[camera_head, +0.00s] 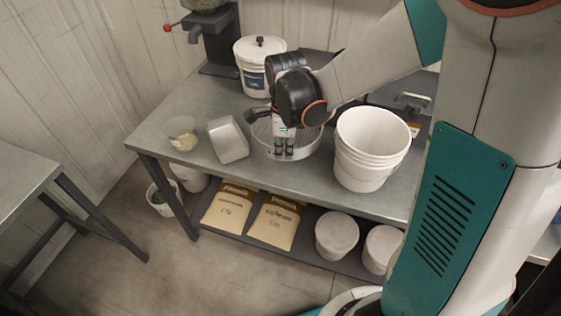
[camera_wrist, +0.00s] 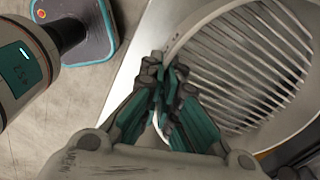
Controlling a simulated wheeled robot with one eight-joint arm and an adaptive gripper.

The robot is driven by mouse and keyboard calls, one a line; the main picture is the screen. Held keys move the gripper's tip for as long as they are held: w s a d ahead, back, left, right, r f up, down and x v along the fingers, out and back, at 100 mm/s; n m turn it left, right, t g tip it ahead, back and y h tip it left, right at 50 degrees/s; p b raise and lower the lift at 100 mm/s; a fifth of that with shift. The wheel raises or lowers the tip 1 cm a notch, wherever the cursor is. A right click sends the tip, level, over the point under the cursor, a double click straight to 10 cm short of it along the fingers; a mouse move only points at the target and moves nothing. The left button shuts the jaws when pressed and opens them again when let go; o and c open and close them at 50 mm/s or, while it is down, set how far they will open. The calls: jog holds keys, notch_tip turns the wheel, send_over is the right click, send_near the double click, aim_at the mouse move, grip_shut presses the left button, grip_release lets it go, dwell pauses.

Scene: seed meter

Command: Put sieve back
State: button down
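The sieve (camera_head: 313,142) is a round, light-coloured pan with a slatted bottom, at the middle of the metal bench. It fills the upper right of the wrist view (camera_wrist: 245,70). My gripper (camera_head: 284,150) points down at the sieve's front rim. In the wrist view my fingertips (camera_wrist: 165,75) are close together on either side of the rim and look shut on it. My arm hides the back of the sieve in the head view. I cannot tell whether the sieve touches the bench.
On the metal bench (camera_head: 190,93), a white bucket (camera_head: 365,160) stands close right of the sieve. Bags (camera_head: 230,206) and tubs (camera_head: 336,236) fill the lower shelf.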

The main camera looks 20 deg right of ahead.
jog(key=shift+f+b, duration=1.1)
jog(key=shift+f, duration=2.6)
jog(key=shift+f, duration=0.2)
jog(key=c, duration=1.8)
grip_release()
jog(key=shift+r, duration=0.1)
jog(key=shift+r, duration=0.1)
